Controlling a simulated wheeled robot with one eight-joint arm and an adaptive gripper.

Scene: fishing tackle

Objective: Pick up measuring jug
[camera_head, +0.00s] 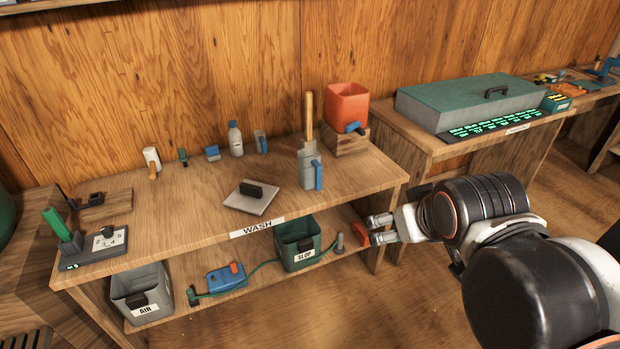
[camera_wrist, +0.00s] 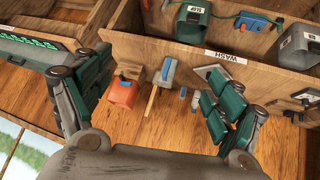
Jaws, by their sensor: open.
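A grey jug (camera_head: 307,176) with a blue handle stands upright near the right front of the wash bench. A wooden-handled tool (camera_head: 309,118) rises from it or just behind it; I cannot tell which. The jug also shows in the wrist view (camera_wrist: 166,80), between my spread fingers. A smaller grey cup (camera_head: 258,144) with a blue handle stands further back; which one is the measuring jug is not marked. My gripper (camera_head: 378,229) is open and empty, off the bench's right front corner and apart from the jug. Its two fingers are wide apart in the wrist view (camera_wrist: 155,72).
An orange container (camera_head: 347,104) with a blue tap sits on a wooden block behind the jug. A flat grey plate (camera_head: 250,198) with a dark handle lies left of it. The lower shelf holds a green slop bin (camera_head: 298,246). A second bench (camera_head: 400,125) stands right.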

